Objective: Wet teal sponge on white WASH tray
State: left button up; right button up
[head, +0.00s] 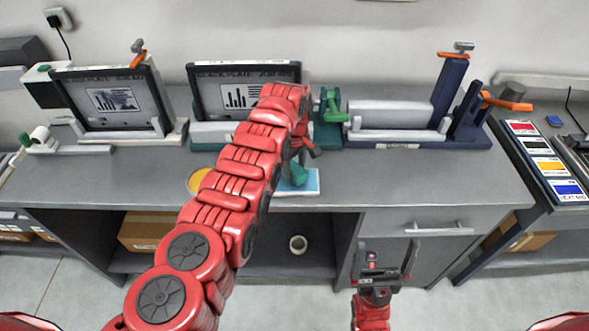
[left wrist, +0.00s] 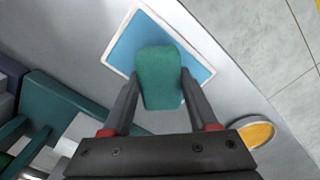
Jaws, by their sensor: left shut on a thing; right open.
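The teal sponge (left wrist: 160,68) is between the fingers of my left gripper (left wrist: 159,84), which is shut on it. In the left wrist view the sponge overlaps the white-rimmed tray (left wrist: 205,52), whose inside is blue. In the head view the sponge (head: 298,173) shows beside my left gripper (head: 301,148), over the tray (head: 314,184) near the bench's front edge; my red arm hides part of this. I cannot tell whether the sponge touches the tray. No WASH lettering is readable. My right gripper (head: 388,260) is open and empty, in front of the drawer.
A round yellow dish (head: 199,181) lies left of the tray, partly behind my arm. Two framed plates (head: 110,98) and a roller unit (head: 395,116) stand along the back. A side table with colour cards (head: 548,166) is at right. The bench front right is clear.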

aim_at(294, 168)
pick_arm(q)
notch_tip(294, 168, up, 4)
jog(key=shift+f+p, duration=0.2)
jog(key=shift+p, duration=0.85)
jog(key=shift+r+p, duration=0.3)
jog(key=shift+r, duration=0.65)
